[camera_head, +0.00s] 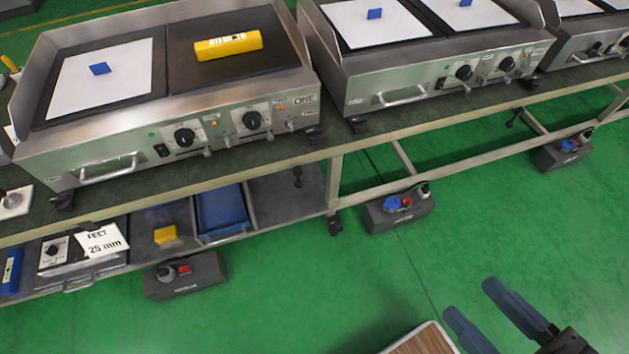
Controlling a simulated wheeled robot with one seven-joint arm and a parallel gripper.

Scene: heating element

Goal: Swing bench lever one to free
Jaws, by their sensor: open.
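Griddle ONE, a steel unit marked "ONE" (304,98), stands on the long bench (250,162) at the left. Below the bench edge a small dark lever-like part (297,177) hangs above the lower shelf. A similar dark part (513,117) shows farther right under the bench. No label tells which of them is bench lever one, and their exact settings are too small to tell. My gripper (470,299) is at the bottom right, open and empty, over the green floor and well apart from the bench.
Dark boxes with switches (186,275), (400,208), (563,152) sit low by the bench. The lower shelf holds a blue tray (222,211) and a "FEET 25 mm" card (103,241). A wood-topped surface (425,342) is near my gripper.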

